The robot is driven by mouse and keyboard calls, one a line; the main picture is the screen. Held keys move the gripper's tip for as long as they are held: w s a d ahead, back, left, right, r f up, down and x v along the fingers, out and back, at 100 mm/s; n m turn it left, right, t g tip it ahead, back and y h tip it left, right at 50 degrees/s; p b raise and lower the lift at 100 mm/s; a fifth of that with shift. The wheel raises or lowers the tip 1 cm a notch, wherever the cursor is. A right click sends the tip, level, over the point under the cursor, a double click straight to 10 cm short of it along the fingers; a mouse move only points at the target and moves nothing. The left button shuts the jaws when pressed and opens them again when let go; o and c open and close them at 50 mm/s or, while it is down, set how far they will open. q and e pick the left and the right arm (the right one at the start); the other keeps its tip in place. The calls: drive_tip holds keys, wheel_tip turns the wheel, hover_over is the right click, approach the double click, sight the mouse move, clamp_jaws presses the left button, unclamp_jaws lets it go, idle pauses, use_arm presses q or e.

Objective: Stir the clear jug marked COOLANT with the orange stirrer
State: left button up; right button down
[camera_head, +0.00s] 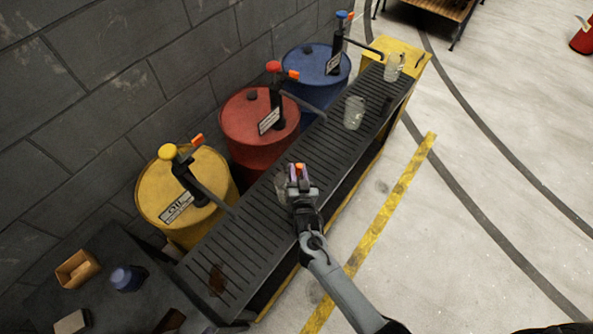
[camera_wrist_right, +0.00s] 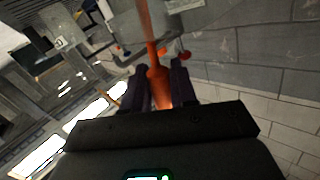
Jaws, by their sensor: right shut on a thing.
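My right gripper (camera_head: 299,178) is over the middle of the slatted black rack. It is shut on the orange stirrer (camera_wrist_right: 157,84), which stands out between the two fingers in the right wrist view; only a small orange bit shows in the head view. A clear jug (camera_head: 354,112) stands on the rack further back, and another clear jug (camera_head: 393,67) stands at the far end. No mark on either can be read, so I cannot tell which says COOLANT. A pale, partly hidden shape lies just left of the gripper. My left gripper is not in view.
A yellow drum (camera_head: 211,181), a red drum (camera_head: 245,150) and a blue drum (camera_head: 300,60), with pumps, line the rack's (camera_head: 247,238) wall side; their spouts reach over it. A dark table with a blue pot (camera_head: 127,278) is at lower left. Open floor lies right.

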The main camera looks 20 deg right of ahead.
sight(298, 167)
drive_tip(key=shift+w+a, duration=0.15)
drive_tip(key=shift+w, duration=0.1)
idle(0.3)
drive_tip(key=shift+r, duration=0.1)
drive_tip(key=r+p, duration=0.3)
drive_tip(key=shift+d, duration=0.3)
wheel_tip(298, 167, up, 10)
drive_tip(key=d+p, duration=0.2)
drive_tip(key=p, duration=0.7)
drive_tip(key=shift+f, duration=0.25)
idle(0.4)
drive_tip(key=shift+r, duration=0.1)
